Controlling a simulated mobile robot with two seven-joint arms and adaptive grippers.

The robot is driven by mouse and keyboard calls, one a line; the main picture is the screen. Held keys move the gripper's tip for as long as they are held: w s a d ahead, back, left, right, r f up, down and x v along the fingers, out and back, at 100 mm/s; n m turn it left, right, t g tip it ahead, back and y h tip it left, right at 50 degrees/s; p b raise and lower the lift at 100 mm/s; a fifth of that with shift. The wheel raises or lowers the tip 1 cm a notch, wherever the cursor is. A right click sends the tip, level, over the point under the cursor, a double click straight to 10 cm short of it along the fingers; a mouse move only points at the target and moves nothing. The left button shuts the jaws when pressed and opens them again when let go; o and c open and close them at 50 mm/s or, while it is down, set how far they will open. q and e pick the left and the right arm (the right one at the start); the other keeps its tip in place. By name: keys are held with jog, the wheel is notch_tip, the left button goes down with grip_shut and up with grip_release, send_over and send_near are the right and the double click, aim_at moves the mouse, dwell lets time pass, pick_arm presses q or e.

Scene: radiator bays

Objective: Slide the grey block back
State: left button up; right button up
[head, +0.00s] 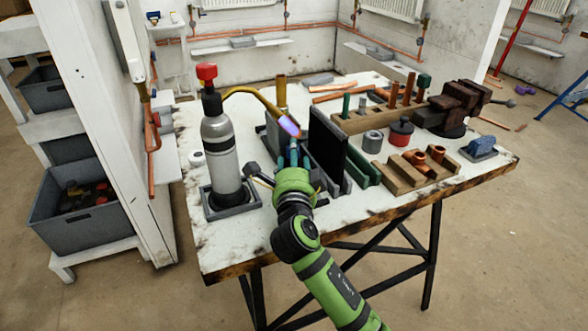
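Grey block-like parts (272,137) stand upright on the white worktable (235,243), left of a tall black panel (327,146). I cannot tell which part is the grey block, as my arm hides some of them. My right arm, green and black, reaches in from the bottom right. Its gripper (293,157) is at the grey parts, just left of the black panel. Its fingers are small and partly hidden, so I cannot tell whether they touch or hold anything. My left gripper is not in view.
A gas torch bottle (220,150) stands at the left in a grey holder; its brass neck (252,95) ends in a blue flame (289,125) close above my gripper. The table's front left is clear.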

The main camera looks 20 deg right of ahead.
jog(key=v, duration=1.1)
jog(key=shift+s+a+r, duration=0.1)
jog(key=shift+s, duration=0.2)
jog(key=shift+c, duration=0.4)
